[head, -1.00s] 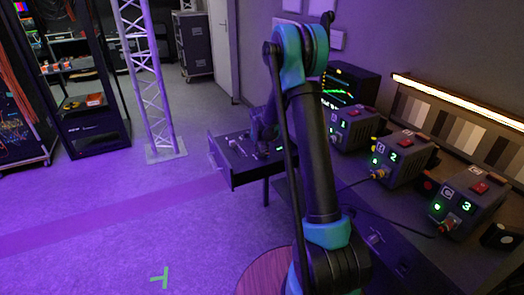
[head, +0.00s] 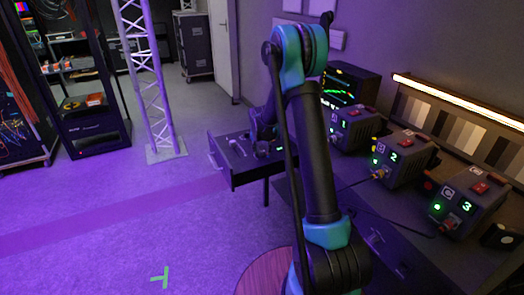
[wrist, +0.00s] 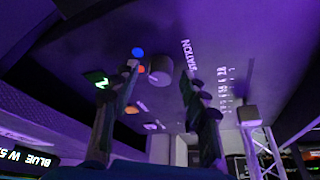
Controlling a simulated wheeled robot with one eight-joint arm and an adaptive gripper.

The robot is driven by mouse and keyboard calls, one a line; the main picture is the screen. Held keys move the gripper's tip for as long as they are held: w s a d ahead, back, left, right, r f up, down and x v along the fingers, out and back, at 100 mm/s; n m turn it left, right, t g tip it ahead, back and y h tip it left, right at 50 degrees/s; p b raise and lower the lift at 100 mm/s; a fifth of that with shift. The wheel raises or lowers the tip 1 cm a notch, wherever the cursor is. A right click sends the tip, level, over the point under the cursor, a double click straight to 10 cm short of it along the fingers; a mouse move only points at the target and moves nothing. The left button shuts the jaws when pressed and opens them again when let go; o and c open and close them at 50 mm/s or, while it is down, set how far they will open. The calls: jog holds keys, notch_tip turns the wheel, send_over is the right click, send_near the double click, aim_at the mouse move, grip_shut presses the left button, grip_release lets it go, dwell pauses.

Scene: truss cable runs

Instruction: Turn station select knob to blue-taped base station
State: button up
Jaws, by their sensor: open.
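The control box (head: 230,172) with its dark top panel stands left of my arm in the head view. In the wrist view, a round grey knob (wrist: 161,70) sits on the panel beside white STATION lettering (wrist: 188,54). In the head view my gripper (head: 262,132) is over the box, partly hidden by my arm.
A small display reading BLUE W (wrist: 28,160) shows in the wrist view. A truss (head: 147,80) stands behind the box.

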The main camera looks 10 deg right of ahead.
jog(key=v, duration=1.2)
jog(key=shift+s, duration=0.15)
jog(key=s+d+f+n, duration=0.1)
jog(key=s+d, duration=0.1)
jog(key=s, duration=1)
jog(key=s+d+f+n, duration=0.1)
jog(key=s, duration=1.1)
jog(key=s+d+f+n+y, duration=0.1)
jog(key=s+d, duration=0.1)
jog(key=s, duration=1)
jog(key=shift+s+d+f, duration=0.25)
jog(key=shift+s+d, duration=0.05)
jog(key=shift+s, duration=0.1)
